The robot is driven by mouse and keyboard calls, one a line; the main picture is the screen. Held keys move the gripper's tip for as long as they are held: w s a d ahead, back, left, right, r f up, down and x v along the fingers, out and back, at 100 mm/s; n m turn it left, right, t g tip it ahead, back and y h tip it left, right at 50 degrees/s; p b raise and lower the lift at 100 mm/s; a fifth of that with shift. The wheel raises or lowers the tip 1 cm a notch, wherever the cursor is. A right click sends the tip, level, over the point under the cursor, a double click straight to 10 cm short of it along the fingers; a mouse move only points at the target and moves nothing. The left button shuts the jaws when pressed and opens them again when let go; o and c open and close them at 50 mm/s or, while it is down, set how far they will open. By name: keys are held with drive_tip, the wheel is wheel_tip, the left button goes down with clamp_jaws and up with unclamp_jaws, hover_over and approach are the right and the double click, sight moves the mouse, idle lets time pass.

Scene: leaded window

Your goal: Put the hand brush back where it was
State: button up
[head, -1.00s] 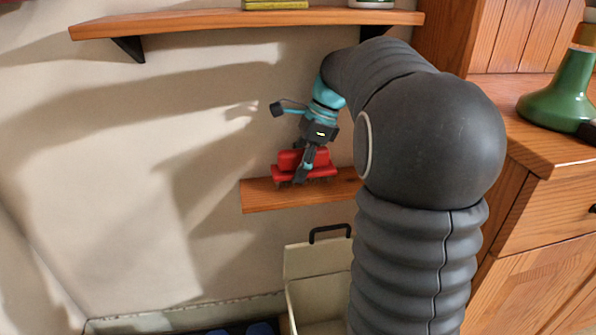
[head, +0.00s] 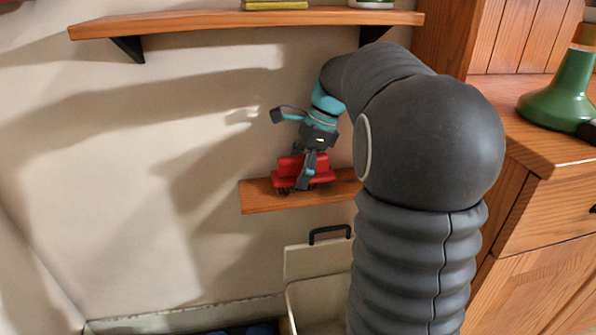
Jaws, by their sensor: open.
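A red object with dark bristle-like parts below it, which looks like the hand brush (head: 319,176), is on the small lower wooden shelf (head: 262,197). My gripper (head: 304,182) is at the brush, its dark fingers in front of the red body. It is open. The fingers hide part of the brush, and I cannot tell whether they touch it. My arm hides the right end of the small shelf.
A long wooden shelf (head: 230,24) on black brackets runs above. A cream bin (head: 306,262) with a black handle stands below. A wooden cabinet (head: 555,205) with a green object (head: 560,95) is at the right. The wall at left is bare.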

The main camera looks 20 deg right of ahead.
drive_tip(key=d, duration=0.4)
drive_tip(key=s+d+p, duration=0.1)
drive_tip(key=d, duration=0.3)
drive_tip(key=s+d+r, duration=0.1)
drive_tip(key=d, duration=0.3)
drive_tip(key=shift+s+d, duration=0.15)
drive_tip(key=shift+s, duration=0.1)
drive_tip(key=shift+r, duration=0.1)
